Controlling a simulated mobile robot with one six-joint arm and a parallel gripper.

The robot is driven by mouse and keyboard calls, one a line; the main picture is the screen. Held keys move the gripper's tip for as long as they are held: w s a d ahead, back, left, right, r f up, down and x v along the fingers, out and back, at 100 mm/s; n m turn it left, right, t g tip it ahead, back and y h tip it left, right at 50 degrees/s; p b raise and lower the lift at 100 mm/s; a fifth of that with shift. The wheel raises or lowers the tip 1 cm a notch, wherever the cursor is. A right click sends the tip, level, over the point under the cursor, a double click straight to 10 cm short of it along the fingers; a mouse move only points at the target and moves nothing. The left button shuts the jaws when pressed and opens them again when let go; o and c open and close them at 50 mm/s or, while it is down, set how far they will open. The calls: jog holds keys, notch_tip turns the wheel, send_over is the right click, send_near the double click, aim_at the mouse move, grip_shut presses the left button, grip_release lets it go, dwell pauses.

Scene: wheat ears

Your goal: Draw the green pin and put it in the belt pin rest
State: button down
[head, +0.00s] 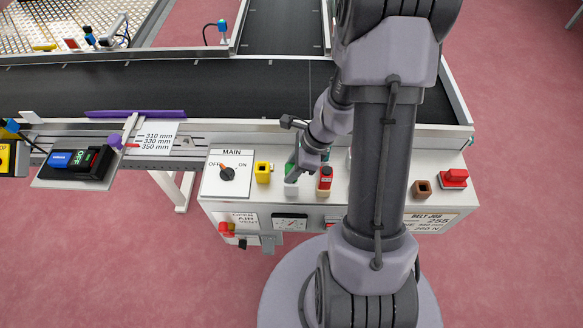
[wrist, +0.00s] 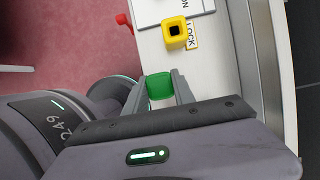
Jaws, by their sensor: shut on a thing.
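My gripper (wrist: 159,90) is shut on the green pin (wrist: 159,86), whose green head shows between the two fingers. In the head view my gripper (head: 298,168) is over the white control box, and a bit of the green pin (head: 290,168) shows just above a pale block (head: 291,190). I cannot tell whether the pin's lower end is still in that block. A brown block with a square hole (head: 421,188) stands at the right of the box, above a plate that seems to read "BELT JOG". No readable label marks it as the belt pin rest.
A yellow square-holed block (head: 263,172) by a "LOCK" label is left of my gripper. A red-topped pin (head: 324,180) stands close on the right. A red part (head: 453,178) sits at the far right. The MAIN switch (head: 227,173) is at the left; a dark conveyor (head: 220,85) runs behind.

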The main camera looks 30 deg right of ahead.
jog(key=shift+f+b, duration=0.55)
jog(key=shift+f, duration=0.3)
jog(key=c, duration=1)
grip_release()
jog(key=shift+r, duration=0.1)
jog(key=shift+o, duration=0.2)
jog(key=p+v, duration=1)
jog(key=v, duration=0.8)
jog(key=a+r+n+t+h, duration=0.1)
jog(key=a+r+n, duration=0.9)
jog(key=a+r, duration=0.25)
jog(key=s+a+r+n+t, duration=0.2)
jog(key=s+a+r+n, duration=0.5)
jog(key=n, duration=0.3)
jog(key=shift+s+a+r+n+h, duration=0.25)
jog(key=shift+s+r+n+h, duration=0.05)
jog(key=shift+r, duration=0.45)
